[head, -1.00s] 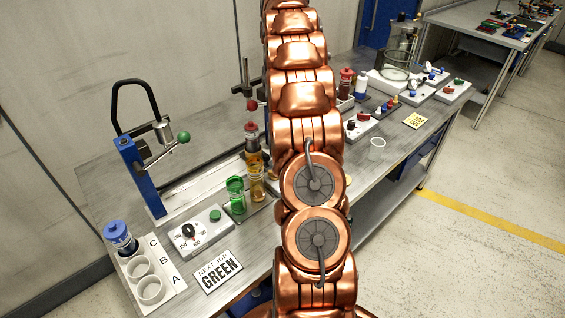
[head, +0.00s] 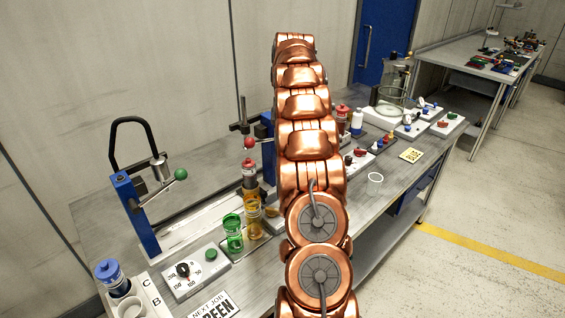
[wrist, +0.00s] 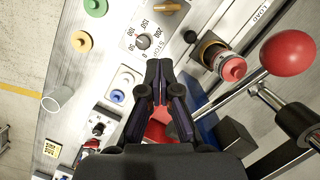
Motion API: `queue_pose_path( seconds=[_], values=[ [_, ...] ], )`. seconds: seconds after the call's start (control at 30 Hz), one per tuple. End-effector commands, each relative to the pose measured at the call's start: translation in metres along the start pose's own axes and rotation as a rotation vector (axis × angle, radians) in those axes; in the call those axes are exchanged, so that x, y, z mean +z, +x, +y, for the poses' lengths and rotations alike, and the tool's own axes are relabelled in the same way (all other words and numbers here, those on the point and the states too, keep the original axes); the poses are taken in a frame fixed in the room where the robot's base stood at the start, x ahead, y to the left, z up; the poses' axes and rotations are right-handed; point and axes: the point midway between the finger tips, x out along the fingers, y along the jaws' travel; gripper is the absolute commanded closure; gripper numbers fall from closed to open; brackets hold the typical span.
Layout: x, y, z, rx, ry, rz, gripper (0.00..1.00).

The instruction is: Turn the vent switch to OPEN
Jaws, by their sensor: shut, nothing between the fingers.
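I cannot tell for certain which control is the vent switch, as no OPEN marking is readable. Small control boxes stand near the glass bell jar (head: 391,97) at the bench's far end; one carries a red handle (head: 447,118), another blue and white parts (head: 406,127). In the wrist view my gripper (wrist: 158,65) is shut and empty over the bench. A box with a black knob (wrist: 98,129) is at lower left. In the head view my arm hides the gripper.
A red ball lever (wrist: 288,53) and a red-topped bottle (wrist: 231,68) are right of the gripper. A clear cup (head: 375,179) stands near the bench's front edge. A press with a green ball (head: 180,174) and bottles occupy the left part. Floor at right is clear.

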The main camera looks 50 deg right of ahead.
Motion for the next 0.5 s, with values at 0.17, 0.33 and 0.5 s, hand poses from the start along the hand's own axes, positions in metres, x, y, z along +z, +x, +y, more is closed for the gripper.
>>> queue_pose_path(
  seconds=[0.17,0.33,0.5],
  values=[
    [-0.002,0.021,0.001,0.000,0.002,0.000,1.00],
    [-0.002,0.035,0.001,0.001,0.002,0.000,1.00],
    [-0.002,0.051,0.001,0.001,0.003,-0.001,1.00]
  ],
)
